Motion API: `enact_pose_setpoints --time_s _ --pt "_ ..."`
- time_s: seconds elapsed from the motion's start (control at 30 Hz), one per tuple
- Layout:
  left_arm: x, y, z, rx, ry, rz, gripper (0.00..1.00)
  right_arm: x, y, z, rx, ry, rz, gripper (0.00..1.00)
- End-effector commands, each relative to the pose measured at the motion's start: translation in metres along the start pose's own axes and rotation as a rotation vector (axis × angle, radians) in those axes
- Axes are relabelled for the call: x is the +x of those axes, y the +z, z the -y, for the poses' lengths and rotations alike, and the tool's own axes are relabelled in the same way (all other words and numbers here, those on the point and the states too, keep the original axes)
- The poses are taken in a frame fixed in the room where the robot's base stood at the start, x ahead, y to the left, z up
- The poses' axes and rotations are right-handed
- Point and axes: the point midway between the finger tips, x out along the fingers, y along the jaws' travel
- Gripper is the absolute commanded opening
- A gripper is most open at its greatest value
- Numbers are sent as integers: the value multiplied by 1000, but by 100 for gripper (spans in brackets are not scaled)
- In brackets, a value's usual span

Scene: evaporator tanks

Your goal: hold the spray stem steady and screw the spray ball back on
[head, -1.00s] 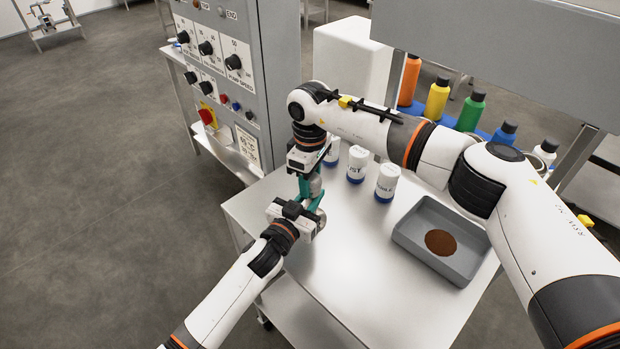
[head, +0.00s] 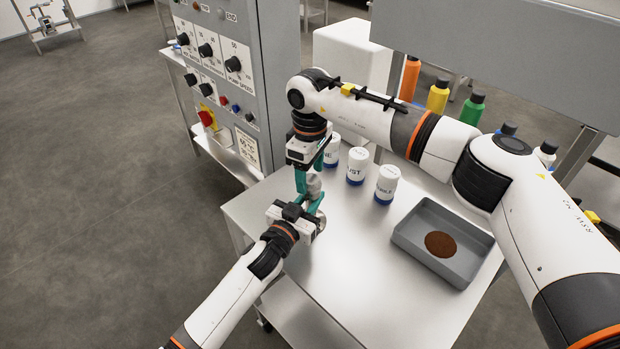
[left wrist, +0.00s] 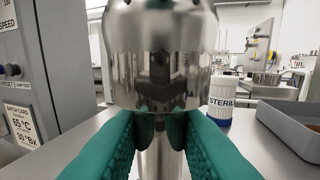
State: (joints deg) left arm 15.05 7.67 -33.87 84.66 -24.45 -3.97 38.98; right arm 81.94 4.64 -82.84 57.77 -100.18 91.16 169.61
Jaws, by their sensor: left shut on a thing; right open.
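The spray ball (left wrist: 160,55) is a shiny metal body filling the top of the left wrist view. In the head view it is a small grey shape (head: 314,185) between my two grippers. The spray stem (left wrist: 160,160) is a metal tube below it. My left gripper (head: 306,208) is shut on the stem, its green fingers (left wrist: 162,128) just under the ball. Whether the ball's thread is engaged is hidden. My right gripper (head: 311,178) points down from above and is open around or beside the ball; I cannot tell which.
Several white jars with blue bases (head: 356,166) stand behind the grippers on the steel table (head: 345,260). A grey tray (head: 408,236) with brown contents lies at right. A control cabinet (head: 262,85) stands at back left. The table front is clear.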

Motion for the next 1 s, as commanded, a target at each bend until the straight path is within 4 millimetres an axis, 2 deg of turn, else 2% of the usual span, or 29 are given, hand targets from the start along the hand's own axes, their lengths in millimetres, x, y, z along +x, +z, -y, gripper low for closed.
enact_pose_setpoints --time_s 0.13,0.37,0.43,0.57,0.77,1.0 --pt "0 -1 0 -1 0 -2 0 -16 0 0 0 -1 -1 64" --pt "0 -1 0 -1 0 -2 0 -17 0 0 0 0 -1 64" --pt "0 -1 0 -1 0 -2 0 -17 0 0 -4 0 -1 60" --pt "0 -1 0 0 0 -2 0 -18 0 0 -70 0 -1 60" --pt "0 -1 0 0 0 -2 0 -20 0 0 -399 1 0 60" --pt "0 -1 0 0 0 -2 0 -24 0 0 -944 1 0 60"
